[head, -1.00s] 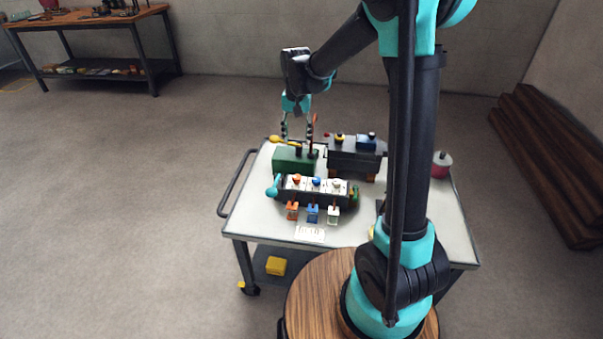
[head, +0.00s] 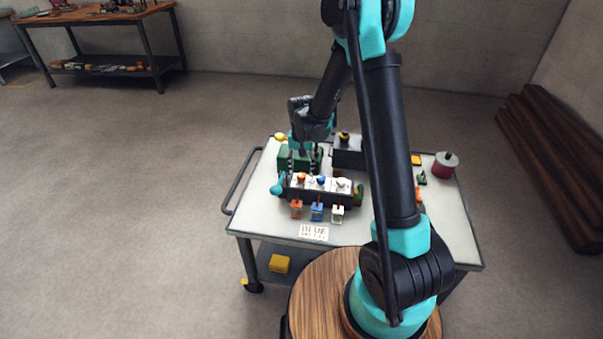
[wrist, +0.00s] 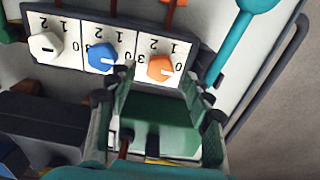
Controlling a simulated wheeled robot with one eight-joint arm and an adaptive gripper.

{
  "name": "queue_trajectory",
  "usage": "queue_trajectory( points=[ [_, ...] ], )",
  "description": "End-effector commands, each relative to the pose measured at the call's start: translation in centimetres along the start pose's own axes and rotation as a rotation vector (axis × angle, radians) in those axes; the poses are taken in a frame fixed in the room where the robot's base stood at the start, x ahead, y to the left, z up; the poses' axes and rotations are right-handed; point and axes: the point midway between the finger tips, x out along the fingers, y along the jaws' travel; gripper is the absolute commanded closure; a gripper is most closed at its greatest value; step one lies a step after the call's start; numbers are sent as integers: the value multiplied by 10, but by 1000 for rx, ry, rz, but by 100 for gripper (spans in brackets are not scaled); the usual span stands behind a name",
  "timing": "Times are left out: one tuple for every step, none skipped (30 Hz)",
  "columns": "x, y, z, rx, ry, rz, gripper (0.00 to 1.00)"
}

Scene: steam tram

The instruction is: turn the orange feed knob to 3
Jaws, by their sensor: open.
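The orange feed knob (head: 302,178) is the left one of three knobs on the white-faced panel in the head view. In the wrist view the panel is upside down and the orange knob (wrist: 160,68) is on the right. Its light pointer mark appears to face the 0. My gripper (head: 302,170) points down, close behind the panel. In the wrist view my open gripper (wrist: 164,84) has its fingertips spread either side of the orange knob's line, just short of it, with nothing visibly held. Contact with the knob cannot be told.
A blue knob (wrist: 100,57) and a white knob (wrist: 43,46) sit beside the orange one. A green block-like body (head: 288,160) stands behind the panel. A teal handle (head: 277,188) is at the panel's left end. Bare cart top (head: 265,218) lies in front.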

Motion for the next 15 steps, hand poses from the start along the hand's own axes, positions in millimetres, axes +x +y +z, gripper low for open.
queue_trajectory(
  points=[
    [6, 0, 0, 0, 0, 0, 49],
    [9, 0, 0, 0, 0, 0, 49],
    [12, 0, 0, 0, 0, 0, 49],
    [14, 0, 0, 0, 0, 0, 49],
    [16, 0, 0, 0, 0, 0, 49],
    [18, 0, 0, 0, 0, 0, 49],
    [19, 0, 0, 0, 0, 0, 49],
    [19, 0, 0, 0, 0, 0, 49],
    [20, 0, 0, 0, 0, 0, 49],
    [20, 0, 0, 0, 0, 0, 49],
    [20, 0, 0, 0, 0, 0, 49],
    [21, 0, 0, 0, 0, 0, 49],
    [20, 0, 0, 0, 0, 0, 49],
    [20, 0, 0, 0, 0, 0, 49],
    [20, 0, 0, 0, 0, 0, 49]
  ],
)
